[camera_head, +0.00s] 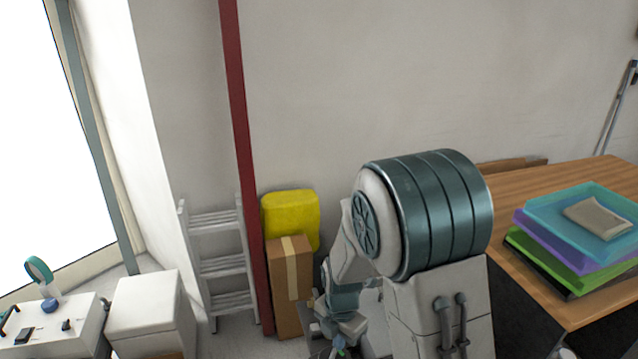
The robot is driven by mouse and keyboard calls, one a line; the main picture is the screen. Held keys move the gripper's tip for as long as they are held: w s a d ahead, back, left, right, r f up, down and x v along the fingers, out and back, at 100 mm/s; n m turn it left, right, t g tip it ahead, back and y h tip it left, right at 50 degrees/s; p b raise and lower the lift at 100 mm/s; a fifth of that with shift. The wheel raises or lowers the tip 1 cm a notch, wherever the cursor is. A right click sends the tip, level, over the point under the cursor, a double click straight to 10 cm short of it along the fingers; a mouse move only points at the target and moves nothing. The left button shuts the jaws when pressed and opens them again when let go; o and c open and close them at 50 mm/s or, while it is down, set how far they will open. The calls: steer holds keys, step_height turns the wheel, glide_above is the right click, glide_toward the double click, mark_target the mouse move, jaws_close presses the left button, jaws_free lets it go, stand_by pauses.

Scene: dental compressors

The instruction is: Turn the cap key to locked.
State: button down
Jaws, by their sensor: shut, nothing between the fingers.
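I cannot make out the cap key or its position in this view. My gripper (338,347) is small and low in the picture, at the bottom edge just left of the large teal drum. It is shut and holds nothing. Its fingertips are partly cut off by the frame, and I cannot tell whether they touch anything. My arm's pale and teal links come down to it, hiding part of what stands behind.
A wooden table (520,190) with stacked coloured trays (575,235) stands at right. A yellow case (291,216), a cardboard box (289,300) and a stepladder (218,262) stand by the wall. White cabinets (150,312) with small items are at lower left.

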steer(key=shift+s+d+b, duration=0.35)
steer(key=shift+s+b, duration=0.05)
steer(key=shift+b, duration=0.3)
steer(key=shift+w+d, duration=0.2)
steer(key=shift+d, duration=0.1)
step_height(320, 180, up, 6)
steer(key=p, duration=0.4)
steer(key=s+d+r+m+t, duration=0.1)
steer(key=s+d+r+m, duration=0.3)
steer(key=m, duration=0.9)
steer(key=s+d+r+m+t, duration=0.2)
steer(key=s+d+r+m, duration=0.3)
steer(key=s+r+m, duration=0.5)
step_height(320, 180, up, 3)
steer(key=m, duration=0.4)
steer(key=shift+f, duration=0.2)
